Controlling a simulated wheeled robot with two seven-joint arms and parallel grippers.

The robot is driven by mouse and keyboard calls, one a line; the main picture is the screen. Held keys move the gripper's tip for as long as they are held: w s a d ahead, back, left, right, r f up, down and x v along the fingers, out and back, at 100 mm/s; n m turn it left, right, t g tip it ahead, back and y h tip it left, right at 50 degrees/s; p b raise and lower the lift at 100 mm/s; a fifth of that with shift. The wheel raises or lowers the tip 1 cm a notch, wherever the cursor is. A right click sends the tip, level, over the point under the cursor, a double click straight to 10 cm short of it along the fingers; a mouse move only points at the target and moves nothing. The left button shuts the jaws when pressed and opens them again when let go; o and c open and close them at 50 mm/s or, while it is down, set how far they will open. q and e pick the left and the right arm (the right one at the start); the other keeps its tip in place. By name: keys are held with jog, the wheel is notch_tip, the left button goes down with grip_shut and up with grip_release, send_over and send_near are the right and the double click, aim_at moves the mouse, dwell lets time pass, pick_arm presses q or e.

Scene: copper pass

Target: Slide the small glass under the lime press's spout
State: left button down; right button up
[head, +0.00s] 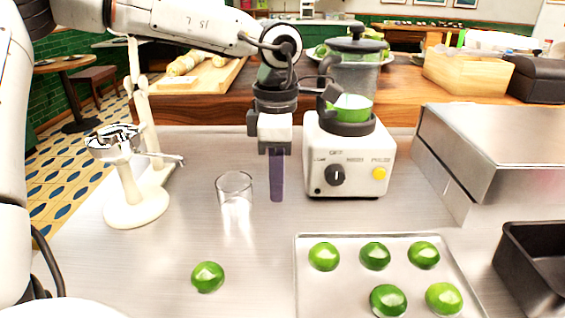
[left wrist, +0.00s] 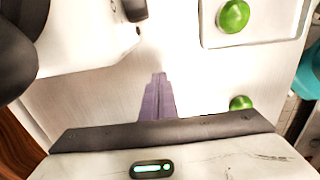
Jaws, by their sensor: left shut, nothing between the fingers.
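The small glass (head: 234,190) stands upright and looks empty on the steel counter, right of the cream lime press (head: 137,205). A spout-like part (head: 176,159) juts right from the press, to the left of and behind the glass. My left gripper (head: 277,196) points down just right of the glass, with a small gap between them. Its purple fingers are together and hold nothing; they also show in the left wrist view (left wrist: 158,85). I cannot make out the glass in the left wrist view. My right gripper is not in view.
A blender (head: 345,165) stands close behind and right of my left gripper. A tray (head: 300,275) of several limes lies at the front right; one loose lime (head: 208,277) lies in front of the glass. The counter between glass and press is clear.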

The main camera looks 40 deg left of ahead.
pick_arm(q)
jog(key=shift+s+a+r, duration=0.15)
jog(key=shift+s+a, duration=0.8)
jog(key=shift+a, duration=0.25)
jog(key=s+a, duration=0.6)
jog(key=shift+a, duration=0.4)
jog(key=shift+w, duration=0.2)
